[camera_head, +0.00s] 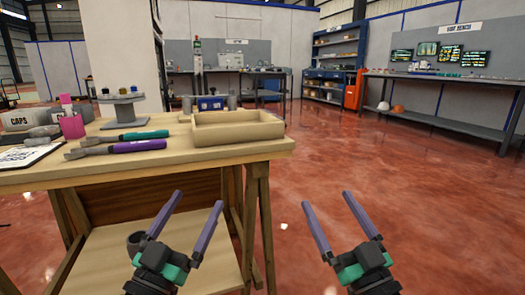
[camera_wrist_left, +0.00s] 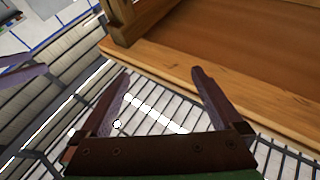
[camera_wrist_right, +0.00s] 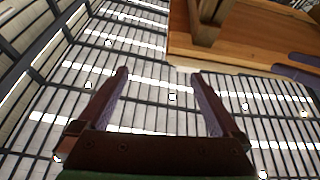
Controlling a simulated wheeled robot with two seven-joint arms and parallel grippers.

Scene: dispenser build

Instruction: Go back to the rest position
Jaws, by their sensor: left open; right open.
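My left gripper (camera_head: 184,215) is open and empty in the head view, in front of the wooden workbench (camera_head: 200,160) and below its top. Its two spread fingers also show in the left wrist view (camera_wrist_left: 160,78), with nothing between them. My right gripper (camera_head: 324,212) is open and empty over the red floor, to the right of the bench and apart from it. Its spread fingers show in the right wrist view (camera_wrist_right: 158,78), also with nothing between them.
On the bench are an empty wooden tray (camera_head: 238,130), tools with purple (camera_head: 140,146) and green (camera_head: 145,135) handles, a grey round stand (camera_head: 123,108), a pink cup (camera_head: 72,126) and a CAPS bin (camera_head: 22,118). Open red floor (camera_head: 400,170) lies right; a bench (camera_head: 440,120) stands beyond.

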